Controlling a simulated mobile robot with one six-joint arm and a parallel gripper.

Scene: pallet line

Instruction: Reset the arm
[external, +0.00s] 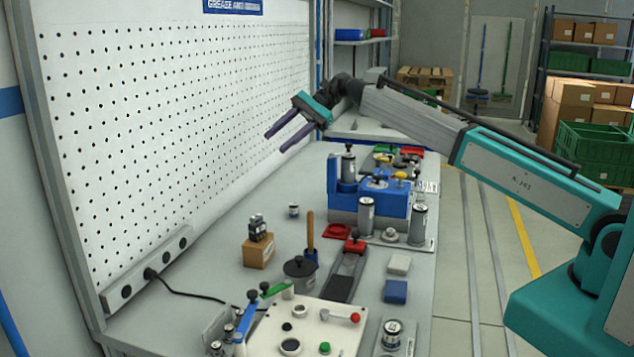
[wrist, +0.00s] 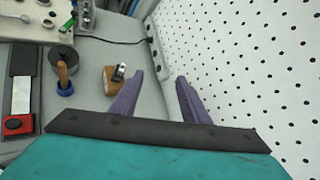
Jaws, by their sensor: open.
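My gripper (external: 282,133) is open and empty, with its two purple fingers apart. In the external view it is raised above the workbench (external: 215,270), close in front of the white pegboard (external: 180,110), and its fingers point left and down. My arm reaches in from the right, stretched over the bench. In the wrist view my gripper (wrist: 160,85) shows both fingers with nothing between them; the bench lies to the left and the pegboard (wrist: 235,60) to the right.
Below stand a wooden block with a metal part (external: 258,250), a dark pot (external: 299,275) and a wooden-handled tool (external: 310,235). A blue fixture with silver cylinders (external: 375,205) stands farther back. A power strip (external: 150,262) runs along the pegboard's foot. Air around the gripper is clear.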

